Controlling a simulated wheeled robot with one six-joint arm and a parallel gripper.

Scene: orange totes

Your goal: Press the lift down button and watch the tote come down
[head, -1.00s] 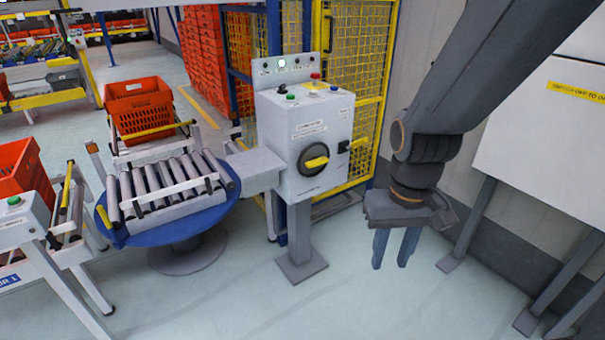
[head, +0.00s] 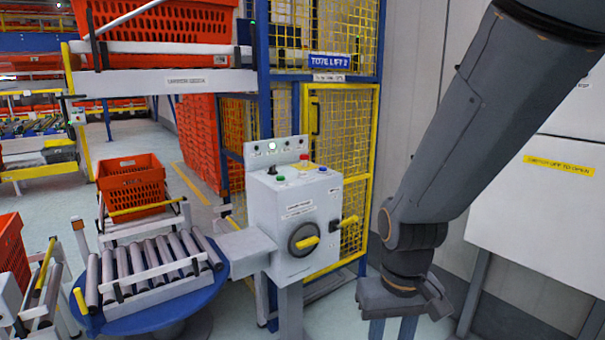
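The white control box (head: 300,225) stands in the middle, with coloured buttons on its sloped top. Another orange tote (head: 132,186) sits low behind the roller turntable. My gripper (head: 393,329) hangs to the right of the box, well apart from it, pointing down. Its two fingers are spread and empty, with tips at the bottom edge.
The yellow mesh cage (head: 343,170) with the blue "TOTE LIFT 2" sign (head: 329,62) stands behind the box. The blue turntable (head: 158,310) with rollers is at the left. A white cabinet (head: 545,210) stands at the right. A yellow-handled switch (head: 305,242) sticks out from the box front.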

